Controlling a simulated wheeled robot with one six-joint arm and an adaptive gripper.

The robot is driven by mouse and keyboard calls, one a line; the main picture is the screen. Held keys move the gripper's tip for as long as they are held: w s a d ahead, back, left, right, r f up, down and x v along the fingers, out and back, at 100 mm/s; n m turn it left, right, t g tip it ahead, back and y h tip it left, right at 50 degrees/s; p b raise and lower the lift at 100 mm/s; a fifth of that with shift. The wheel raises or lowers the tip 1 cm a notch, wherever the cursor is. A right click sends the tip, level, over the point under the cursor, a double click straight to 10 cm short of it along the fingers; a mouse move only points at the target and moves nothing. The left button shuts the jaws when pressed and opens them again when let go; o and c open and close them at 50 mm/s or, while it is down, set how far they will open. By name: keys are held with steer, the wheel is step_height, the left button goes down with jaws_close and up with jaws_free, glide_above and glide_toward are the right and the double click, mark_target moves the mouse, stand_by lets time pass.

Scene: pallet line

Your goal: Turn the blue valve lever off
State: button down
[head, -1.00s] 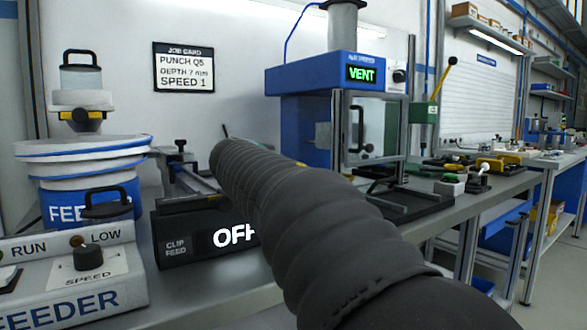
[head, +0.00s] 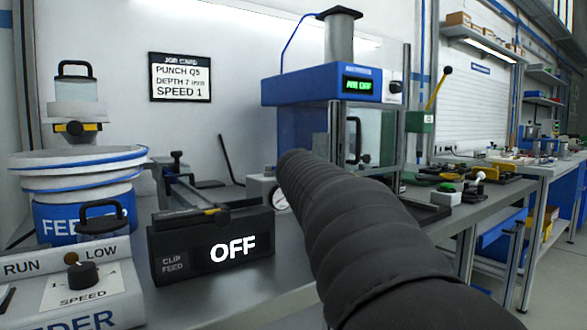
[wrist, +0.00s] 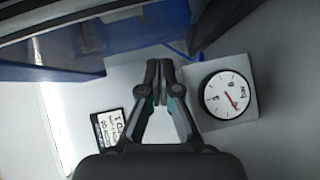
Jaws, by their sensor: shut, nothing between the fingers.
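My gripper (wrist: 158,70) is shut and empty in the wrist view; in the head view my dark sleeved arm hides it. A round white gauge (wrist: 228,97) with a red needle sits on a pale box just right of the fingers. The box also shows in the head view (head: 262,188), partly behind my arm. A thin blue piece (wrist: 183,52) shows just beyond the fingertips; I cannot tell whether it is the valve lever or a hose. No lever is clearly seen in the head view. The blue press (head: 310,84) has a green display (head: 362,85) reading "AIR OFF".
The clip feed box (head: 210,247) reads "OFF" at the bench front. The feeder bowl (head: 85,165) and its speed control box (head: 80,285) stand at left. A job card (head: 180,77) hangs on the wall. Several tools lie on the bench right of the press.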

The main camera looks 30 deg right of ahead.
steer(key=shift+w+d, duration=0.3)
steer(key=shift+d, duration=0.2)
steer(key=shift+w+d, duration=0.25)
steer(key=shift+d, duration=0.25)
steer(key=shift+p, duration=0.3)
steer(key=v, duration=1.2)
steer(key=shift+s+d, duration=0.1)
